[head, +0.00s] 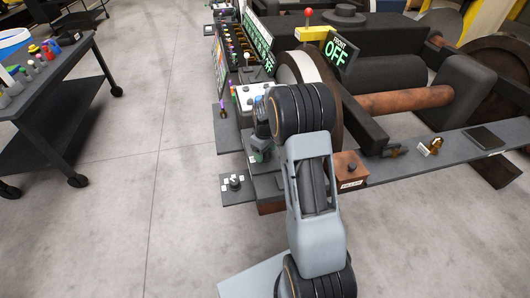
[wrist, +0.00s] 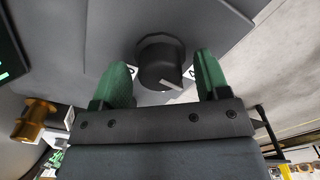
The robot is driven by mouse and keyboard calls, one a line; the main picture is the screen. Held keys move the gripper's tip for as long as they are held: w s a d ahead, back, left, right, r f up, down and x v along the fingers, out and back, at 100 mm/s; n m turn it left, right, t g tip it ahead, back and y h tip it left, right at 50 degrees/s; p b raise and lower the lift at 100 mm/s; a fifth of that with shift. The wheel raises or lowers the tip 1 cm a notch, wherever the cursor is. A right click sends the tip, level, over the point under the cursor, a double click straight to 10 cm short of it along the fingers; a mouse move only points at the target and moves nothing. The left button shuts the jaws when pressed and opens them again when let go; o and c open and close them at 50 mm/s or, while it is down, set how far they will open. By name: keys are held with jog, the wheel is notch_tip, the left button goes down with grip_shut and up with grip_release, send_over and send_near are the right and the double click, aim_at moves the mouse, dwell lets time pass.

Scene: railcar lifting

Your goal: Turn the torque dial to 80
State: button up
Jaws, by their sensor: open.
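A black round dial knob (wrist: 160,65) with a pale pointer line stands on a grey panel in the wrist view. White labels sit beside it; one reads 0, and others are hidden by the fingers. In the head view a small dark dial (head: 234,183) ringed by white labels sits on a grey plate; I cannot tell for sure that it is the same one. My gripper (head: 260,154) is partly hidden behind my arm. Its green fingers are open in the wrist view, one on each side of the knob, with visible gaps and no clear contact.
A dark cart (head: 75,90) with coloured items stands at the left. A brown box with a black knob (head: 350,170) sits right of my arm. The floor between is clear.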

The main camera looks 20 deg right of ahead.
jog(key=shift+f, duration=0.1)
jog(key=c, duration=0.9)
jog(key=shift+c, duration=0.2)
